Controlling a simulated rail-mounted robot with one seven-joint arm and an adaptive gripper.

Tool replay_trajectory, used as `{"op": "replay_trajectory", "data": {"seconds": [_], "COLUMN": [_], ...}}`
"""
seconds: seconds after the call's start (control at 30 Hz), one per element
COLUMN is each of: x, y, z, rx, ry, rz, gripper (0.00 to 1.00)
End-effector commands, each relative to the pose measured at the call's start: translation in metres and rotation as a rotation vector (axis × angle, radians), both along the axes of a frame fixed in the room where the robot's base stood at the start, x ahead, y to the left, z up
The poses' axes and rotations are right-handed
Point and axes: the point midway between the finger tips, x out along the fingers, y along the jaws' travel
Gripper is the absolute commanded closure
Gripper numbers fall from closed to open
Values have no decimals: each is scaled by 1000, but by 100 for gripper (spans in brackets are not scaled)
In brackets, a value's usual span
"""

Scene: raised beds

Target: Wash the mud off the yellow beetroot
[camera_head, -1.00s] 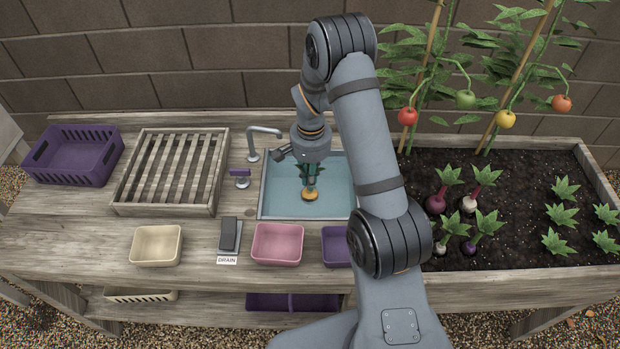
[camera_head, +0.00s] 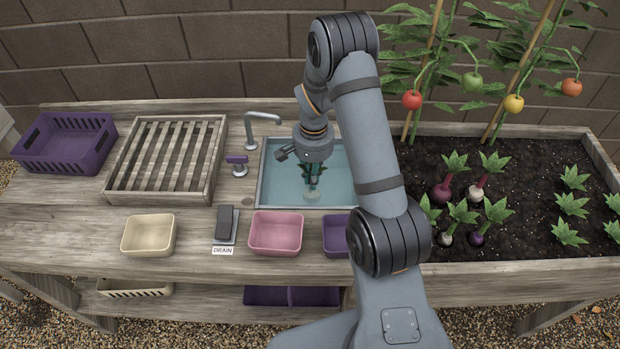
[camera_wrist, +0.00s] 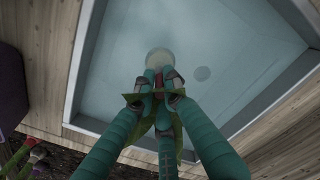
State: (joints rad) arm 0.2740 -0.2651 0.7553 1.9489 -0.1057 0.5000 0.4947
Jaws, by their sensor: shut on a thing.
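My gripper (camera_head: 314,168) is pointed down into the sink (camera_head: 263,190) and is shut on the beetroot (camera_head: 311,193) by its leafy top. The beetroot is under the water, which makes it look pale and washed out. In the wrist view, my teal fingers (camera_wrist: 158,88) close around the reddish stem and green leaves, and the beetroot (camera_wrist: 158,57) shows as a pale round shape beyond them. Any mud on it cannot be made out through the water.
A slatted wooden rack (camera_head: 117,180) and purple crate (camera_head: 28,160) stand left. The planted soil bed (camera_head: 530,235) lies right.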

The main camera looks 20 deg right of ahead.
Motion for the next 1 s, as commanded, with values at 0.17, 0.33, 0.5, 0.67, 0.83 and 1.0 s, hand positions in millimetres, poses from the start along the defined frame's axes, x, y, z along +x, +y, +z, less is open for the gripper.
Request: {"op": "replay_trajectory", "data": {"seconds": [0.17,0.33,0.5,0.67,0.83,1.0], "x": [-6,-10,-14,-14,-14,-12], "y": [-16,-30,-40,-42,-42,-36], "z": [-1,0,0,0,0,0], "rx": [0,0,0,0,0,-1], "ry": [0,0,0,0,0,-1], "rz": [-4,-4,-3,-1,-2,-1], "gripper": [100,100,100,100,100,100]}}
